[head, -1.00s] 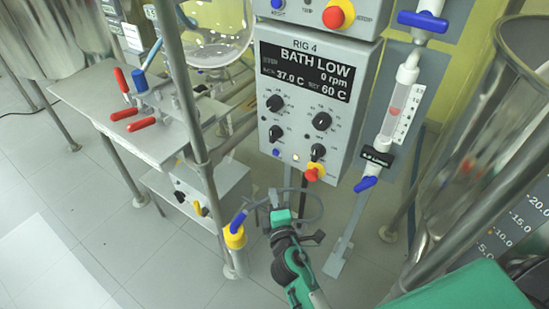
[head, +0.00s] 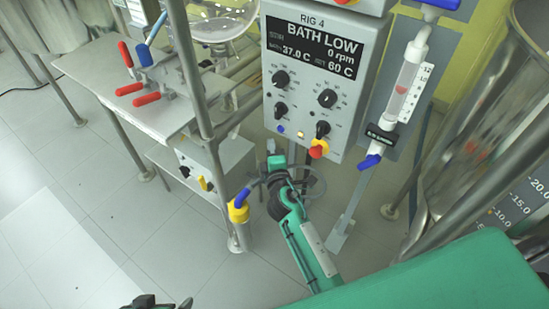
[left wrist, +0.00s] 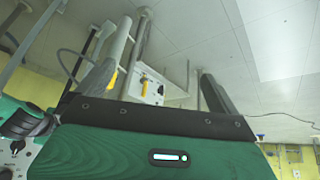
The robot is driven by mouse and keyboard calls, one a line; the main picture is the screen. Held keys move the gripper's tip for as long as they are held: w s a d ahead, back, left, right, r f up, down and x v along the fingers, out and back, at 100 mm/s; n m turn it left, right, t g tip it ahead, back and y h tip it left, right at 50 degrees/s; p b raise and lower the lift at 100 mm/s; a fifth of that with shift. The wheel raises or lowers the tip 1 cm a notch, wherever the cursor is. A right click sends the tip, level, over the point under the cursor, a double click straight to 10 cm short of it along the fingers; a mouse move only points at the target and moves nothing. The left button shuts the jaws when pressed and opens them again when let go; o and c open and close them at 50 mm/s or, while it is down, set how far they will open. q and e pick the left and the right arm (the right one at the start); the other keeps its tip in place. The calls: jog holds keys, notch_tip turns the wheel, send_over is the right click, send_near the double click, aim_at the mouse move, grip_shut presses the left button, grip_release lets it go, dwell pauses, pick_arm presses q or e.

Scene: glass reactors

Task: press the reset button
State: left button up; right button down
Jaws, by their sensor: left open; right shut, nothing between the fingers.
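The RIG 4 control box (head: 292,95) shows in the head view with a display reading BATH LOW. On its lower front are a small blue button (head: 280,129), a pale lit button (head: 301,134) and a red-and-yellow knob (head: 318,149). Their labels are too small to read, so I cannot tell which one is the reset. My right gripper (head: 272,150) is shut and empty, just below the box's lower left corner. My left gripper (head: 160,302) is at the bottom edge, far from the box. It is open in the left wrist view (left wrist: 155,78), with nothing between its fingers.
A metal post (head: 190,75) stands left of the box. Behind it is a bench (head: 90,65) with red-handled clamps. A blue-and-yellow valve (head: 239,208) is left of my right arm. A flow tube (head: 406,80) and a steel vessel (head: 470,140) stand right. The floor at left is clear.

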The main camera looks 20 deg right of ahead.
aim_at(277, 128)
pick_arm(q)
jog(key=shift+s+a+r+g+y, duration=0.3)
jog(key=shift+s+a+g, duration=0.2)
jog(key=shift+a, duration=0.15)
pick_arm(e)
jog(key=shift+w+d, duration=1.5)
jog(key=shift+d, duration=0.1)
